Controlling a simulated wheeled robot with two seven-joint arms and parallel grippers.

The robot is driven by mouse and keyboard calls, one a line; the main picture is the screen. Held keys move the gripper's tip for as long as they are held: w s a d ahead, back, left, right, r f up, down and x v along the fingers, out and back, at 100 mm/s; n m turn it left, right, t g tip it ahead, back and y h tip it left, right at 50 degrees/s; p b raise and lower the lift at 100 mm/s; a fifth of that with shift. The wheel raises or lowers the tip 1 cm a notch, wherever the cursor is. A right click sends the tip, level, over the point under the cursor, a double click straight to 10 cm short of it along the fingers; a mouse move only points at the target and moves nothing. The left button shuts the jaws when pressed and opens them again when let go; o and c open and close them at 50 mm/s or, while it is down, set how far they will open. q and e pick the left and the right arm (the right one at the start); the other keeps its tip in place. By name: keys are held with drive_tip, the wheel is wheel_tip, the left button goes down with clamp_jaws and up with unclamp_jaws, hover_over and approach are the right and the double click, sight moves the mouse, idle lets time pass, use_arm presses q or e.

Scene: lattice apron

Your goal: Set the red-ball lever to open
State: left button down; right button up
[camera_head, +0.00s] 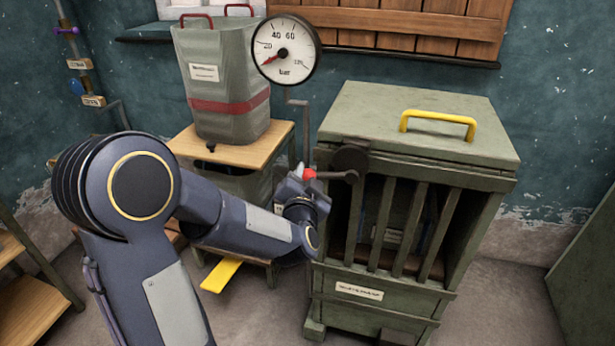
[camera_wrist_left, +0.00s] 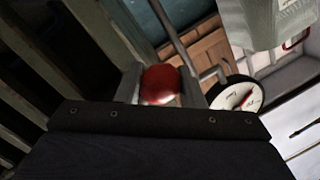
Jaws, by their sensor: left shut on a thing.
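The red ball (camera_head: 309,174) is the end knob of a dark lever (camera_head: 338,175). The lever runs roughly level to the left from a dark round hub (camera_head: 351,157) at the upper left front of the green slatted cabinet (camera_head: 388,300). My left gripper (camera_head: 304,176) is shut on the red ball. In the left wrist view the ball (camera_wrist_left: 160,85) sits between the two grey fingers; the lever's arm is hard to make out there. No open or closed marking is readable near the hub. My right gripper is not in view.
A pressure gauge (camera_head: 286,50) on a pipe stands behind the lever. A grey-green tank (camera_head: 222,80) rests on a wooden-topped stand (camera_head: 258,152) with a yellow pedal (camera_head: 221,274). The cabinet top has a yellow handle (camera_head: 438,122). Wooden shelves (camera_head: 28,310) stand at left.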

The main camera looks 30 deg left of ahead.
sight(351, 201)
use_arm(q)
drive_tip(key=f+n+b, duration=0.2)
drive_tip(key=shift+w+d+n, duration=0.15)
drive_tip(key=shift+d+n, duration=0.15)
drive_tip(key=shift+d, duration=0.05)
drive_tip(key=d+f+n+b, duration=0.2)
drive_tip(key=n, duration=0.1)
drive_tip(key=d+f+n+h+b, duration=0.1)
drive_tip(key=n+b, duration=0.1)
drive_tip(key=shift+w+f+g, duration=0.3)
drive_tip(key=shift+w+f, duration=0.05)
drive_tip(key=d+n, duration=0.1)
drive_tip(key=d+f+n+h+b, duration=0.1)
drive_tip(key=d+n+b, duration=0.1)
drive_tip(key=shift+w+f+n, duration=0.3)
drive_tip(key=shift+w, duration=0.1)
drive_tip(key=shift+w+d+n+h+b, duration=0.2)
drive_tip(key=shift+d+n+b, duration=0.3)
drive_tip(key=shift+d+n, duration=0.2)
drive_tip(key=shift+w+d+n+h+b, duration=0.1)
drive_tip(key=shift+d+n+h+b, duration=0.1)
drive_tip(key=shift+d+n+b, duration=0.5)
